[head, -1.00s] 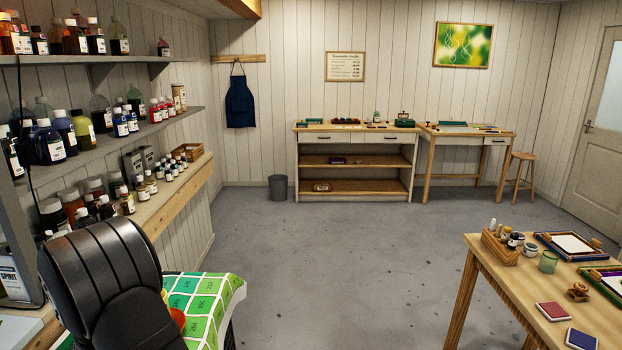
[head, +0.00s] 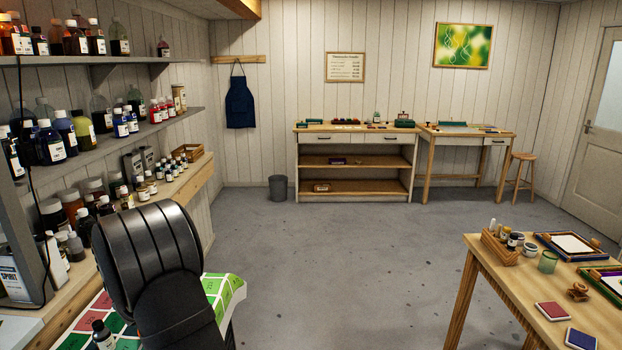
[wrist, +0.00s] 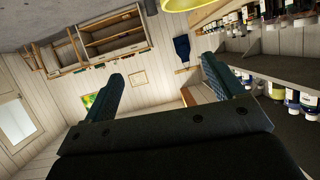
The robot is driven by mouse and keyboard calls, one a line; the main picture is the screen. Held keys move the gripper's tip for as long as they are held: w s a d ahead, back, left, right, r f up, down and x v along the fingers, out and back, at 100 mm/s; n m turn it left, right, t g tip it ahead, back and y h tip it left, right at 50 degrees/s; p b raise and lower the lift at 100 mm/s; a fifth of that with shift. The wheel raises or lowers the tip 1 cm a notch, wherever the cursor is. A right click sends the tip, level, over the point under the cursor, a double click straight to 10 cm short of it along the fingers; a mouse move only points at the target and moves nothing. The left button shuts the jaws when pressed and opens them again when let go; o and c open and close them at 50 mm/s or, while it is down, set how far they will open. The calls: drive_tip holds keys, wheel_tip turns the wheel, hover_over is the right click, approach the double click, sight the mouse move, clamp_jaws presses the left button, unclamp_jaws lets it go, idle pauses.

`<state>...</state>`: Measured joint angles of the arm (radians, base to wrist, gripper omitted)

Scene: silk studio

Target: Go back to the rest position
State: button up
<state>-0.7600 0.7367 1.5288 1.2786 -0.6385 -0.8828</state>
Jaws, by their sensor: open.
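My gripper (wrist: 160,92) is open and empty in the wrist view. Its two dark fingers stand wide apart, with only the far wall and room between them. The wrist view is tilted and shows the room nearly upside down. In the head view my dark arm rises at the lower left and hides part of the shelving and the printed chart; the fingers themselves cannot be made out there.
Bottle shelves (head: 150,128) line the left wall close to my arm. A green and red chart (head: 222,290) lies under it, with a small dark bottle (head: 103,336) on it. A wooden table (head: 485,262) stands at right. The middle floor is clear.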

drive_tip(key=d+r, duration=0.6)
drive_tip(key=r, duration=0.3)
drive_tip(key=s+a+n+g+y, duration=0.1)
drive_tip(key=s+a+n+y, duration=0.1)
drive_tip(key=a, duration=1.6)
drive_tip(key=s+a+n+g+y, duration=0.1)
drive_tip(key=s+a+n+y, duration=0.1)
drive_tip(key=a, duration=1.6)
drive_tip(key=shift+s+f+n+y, duration=0.2)
drive_tip(key=shift+s+n+y, duration=0.2)
drive_tip(key=shift+n+y, duration=0.6)
drive_tip(key=o, duration=0.3)
